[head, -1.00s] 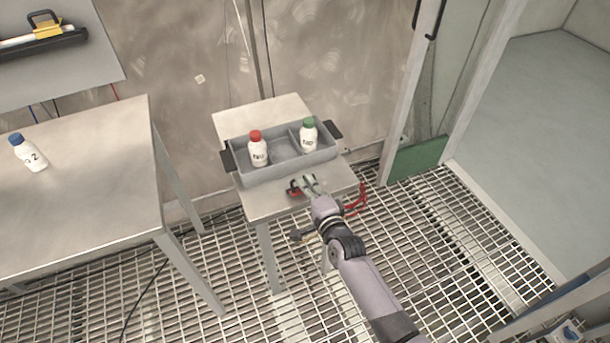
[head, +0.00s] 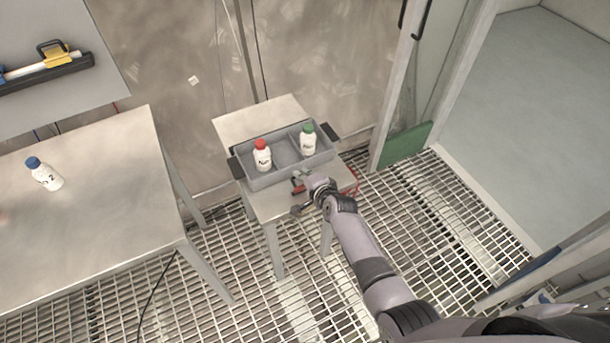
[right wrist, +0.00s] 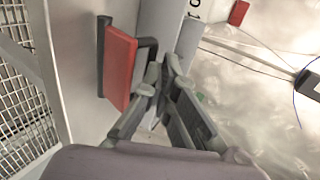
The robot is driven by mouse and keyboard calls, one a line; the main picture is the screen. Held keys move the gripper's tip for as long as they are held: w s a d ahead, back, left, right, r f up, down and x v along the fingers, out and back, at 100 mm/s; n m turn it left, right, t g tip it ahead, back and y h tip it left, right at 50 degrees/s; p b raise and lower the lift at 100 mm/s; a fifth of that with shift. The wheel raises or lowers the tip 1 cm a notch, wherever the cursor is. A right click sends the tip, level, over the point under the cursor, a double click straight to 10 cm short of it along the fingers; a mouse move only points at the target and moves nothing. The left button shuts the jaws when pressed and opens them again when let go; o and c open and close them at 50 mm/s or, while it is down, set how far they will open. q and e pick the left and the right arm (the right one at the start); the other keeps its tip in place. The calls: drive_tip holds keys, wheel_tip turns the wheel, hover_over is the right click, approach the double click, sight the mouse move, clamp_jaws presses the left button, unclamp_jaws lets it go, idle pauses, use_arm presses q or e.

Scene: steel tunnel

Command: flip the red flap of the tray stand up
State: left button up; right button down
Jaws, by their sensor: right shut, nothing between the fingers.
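The tray stand (head: 262,111) is a pale metal table with a grey tray (head: 262,183) on it. The red flap (right wrist: 121,66) shows in the right wrist view as a red plate beside a dark bracket, left of my fingers. In the head view only a bit of the flap (head: 297,187) shows, at the tray's near side, partly hidden by my gripper. My right gripper (head: 302,174) is shut and empty, close beside the flap; its fingertips (right wrist: 164,68) are near the bracket. I cannot tell whether they touch it. My left gripper is not in view.
A red-capped bottle (head: 262,156) and a green-capped bottle (head: 307,141) stand in the tray. A larger table (head: 90,220) with a blue-capped bottle (head: 45,174) is at left. Grating floor (head: 430,220) lies open to the right.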

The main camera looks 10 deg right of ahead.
drive_tip(key=shift+w, duration=0.35)
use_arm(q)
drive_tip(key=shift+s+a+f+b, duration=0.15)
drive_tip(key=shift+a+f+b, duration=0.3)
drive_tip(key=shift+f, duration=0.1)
use_arm(e)
drive_tip(key=shift+w+a+f, duration=0.15)
drive_tip(key=shift+w+a, duration=0.1)
drive_tip(key=shift+w, duration=0.25)
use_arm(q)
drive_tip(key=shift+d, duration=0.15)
